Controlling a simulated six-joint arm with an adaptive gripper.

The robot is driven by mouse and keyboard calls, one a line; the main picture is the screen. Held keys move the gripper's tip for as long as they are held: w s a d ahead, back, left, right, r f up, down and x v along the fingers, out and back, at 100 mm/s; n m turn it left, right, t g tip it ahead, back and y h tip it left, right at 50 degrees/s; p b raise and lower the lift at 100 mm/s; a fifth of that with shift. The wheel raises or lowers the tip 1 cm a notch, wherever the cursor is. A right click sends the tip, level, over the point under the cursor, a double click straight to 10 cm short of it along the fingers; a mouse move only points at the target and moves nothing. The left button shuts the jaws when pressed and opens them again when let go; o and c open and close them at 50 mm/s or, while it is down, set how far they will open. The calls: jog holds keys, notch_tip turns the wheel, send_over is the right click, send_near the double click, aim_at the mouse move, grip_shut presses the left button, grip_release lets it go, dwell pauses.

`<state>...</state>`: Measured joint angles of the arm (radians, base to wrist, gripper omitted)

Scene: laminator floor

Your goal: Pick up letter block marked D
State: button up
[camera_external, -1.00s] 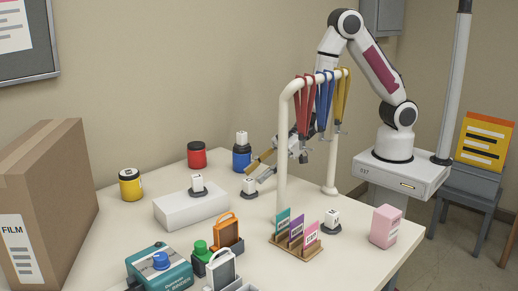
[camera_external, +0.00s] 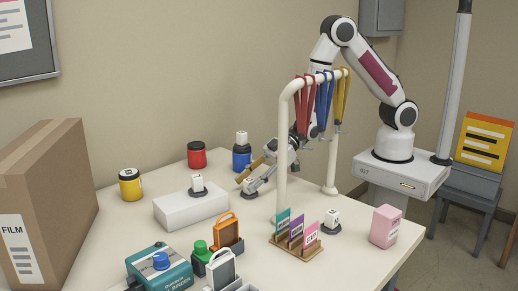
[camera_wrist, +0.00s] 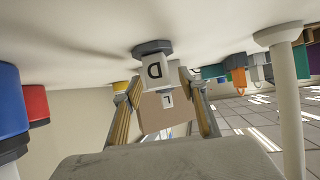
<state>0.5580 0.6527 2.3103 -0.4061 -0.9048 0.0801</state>
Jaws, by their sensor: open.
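The white letter block marked D (camera_wrist: 155,71) shows upside down in the wrist view, on a dark round base (camera_wrist: 152,48). In the external view the block (camera_external: 249,182) stands on the table, partly covered by my fingers. My gripper (camera_wrist: 160,88) is open, with one finger to each side of the block in the wrist view. I cannot tell whether either finger touches it. In the external view my gripper (camera_external: 252,180) is low over the table, right at the block.
A blue jar (camera_external: 242,160) with a block on top stands close behind, and a red jar (camera_external: 197,156) farther left. A white box (camera_external: 180,209) bears another block. The lanyard rack's pole (camera_external: 282,190) stands close on the right.

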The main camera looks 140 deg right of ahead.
aim_at(249, 180)
grip_shut()
jog(key=shift+r, duration=0.15)
jog(key=shift+r, duration=4.9)
